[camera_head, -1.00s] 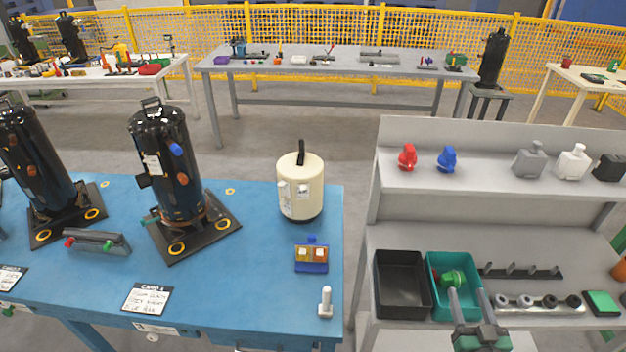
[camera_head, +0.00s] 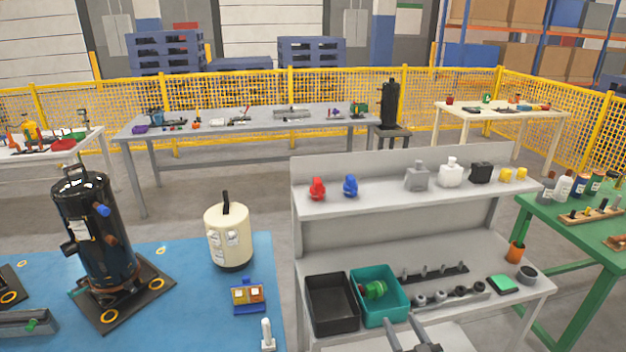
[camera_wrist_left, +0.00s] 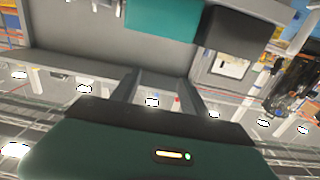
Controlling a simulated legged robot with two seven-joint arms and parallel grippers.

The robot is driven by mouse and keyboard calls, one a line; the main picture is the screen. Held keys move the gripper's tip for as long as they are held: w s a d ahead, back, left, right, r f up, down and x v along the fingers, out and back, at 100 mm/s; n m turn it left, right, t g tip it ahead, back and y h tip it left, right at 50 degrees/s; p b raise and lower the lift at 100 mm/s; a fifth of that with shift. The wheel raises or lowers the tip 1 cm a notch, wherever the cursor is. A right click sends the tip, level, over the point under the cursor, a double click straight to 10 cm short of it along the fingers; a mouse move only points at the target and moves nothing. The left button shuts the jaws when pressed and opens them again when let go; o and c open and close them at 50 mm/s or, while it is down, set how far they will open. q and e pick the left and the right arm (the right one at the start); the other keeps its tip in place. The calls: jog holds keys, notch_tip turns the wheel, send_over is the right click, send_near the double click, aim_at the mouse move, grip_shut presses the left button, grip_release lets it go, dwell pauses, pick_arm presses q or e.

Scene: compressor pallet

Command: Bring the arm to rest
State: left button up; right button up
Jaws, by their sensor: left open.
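My left gripper (camera_head: 398,318) is at the bottom edge of the head view, just in front of the shelf stand, with its two grey fingers apart and nothing between them. In the left wrist view its fingers (camera_wrist_left: 160,82) are also spread and empty. A teal bin (camera_head: 403,302) stands on the lower shelf, left of and beyond the fingertips. A green part (camera_head: 374,289) lies in that bin, clear of the gripper. The bin's outside shows at the top of the wrist view (camera_wrist_left: 160,18). My right gripper is not in view.
A black bin (camera_head: 332,323) stands beside the teal one. The blue table (camera_head: 190,290) holds a black compressor (camera_head: 95,235) and a cream tank (camera_head: 228,240).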

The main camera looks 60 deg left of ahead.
pick_arm(q)
jog(key=w+d+m+t+h+p, duration=0.15)
jog(key=d+m+h, duration=0.45)
jog(key=d+h, duration=0.65)
jog(key=s+d+m+g+h, duration=0.2)
jog(key=s+m+g, duration=0.1)
jog(key=s, duration=0.7)
jog(key=s+d+m+g+h, duration=0.2)
jog(key=s+m+g, duration=0.1)
jog(key=s, duration=0.7)
jog(key=shift+s+m, duration=0.2)
jog(key=shift+m, duration=0.4)
jog(key=shift+a, duration=0.1)
